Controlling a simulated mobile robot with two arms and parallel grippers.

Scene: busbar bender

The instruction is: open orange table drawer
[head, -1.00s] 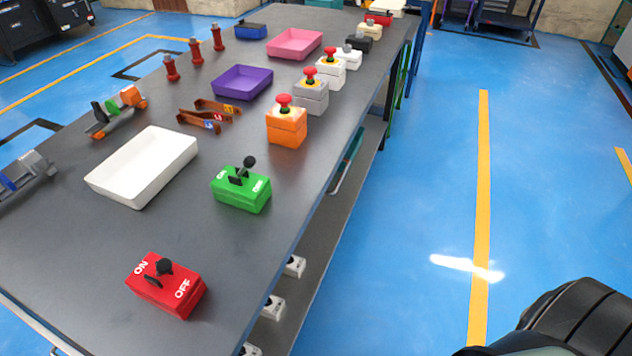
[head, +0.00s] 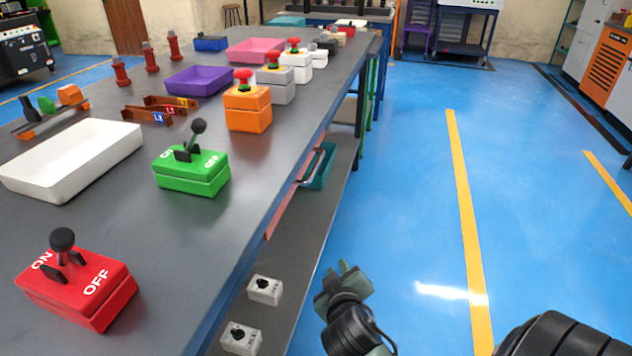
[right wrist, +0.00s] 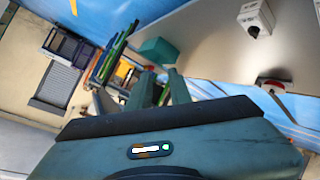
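No drawer front shows clearly as orange. A narrow salmon strip (head: 285,206) lies under the right edge of the grey table; I cannot tell whether it is the orange drawer. A grey bar handle (head: 312,166) shows just beyond it, in front of a teal box (head: 323,168). My right gripper (head: 343,278) is right of the table, over the blue floor, apart from the strip and handle. In the right wrist view its two teal fingers (right wrist: 163,80) stand apart with nothing between them. My left gripper is out of view.
The grey table (head: 125,235) carries a red switch (head: 85,285), a green switch (head: 192,171) and an orange button box (head: 248,112) near its edge. Small white switch boxes (head: 264,290) sit on the lower shelf (head: 300,235).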

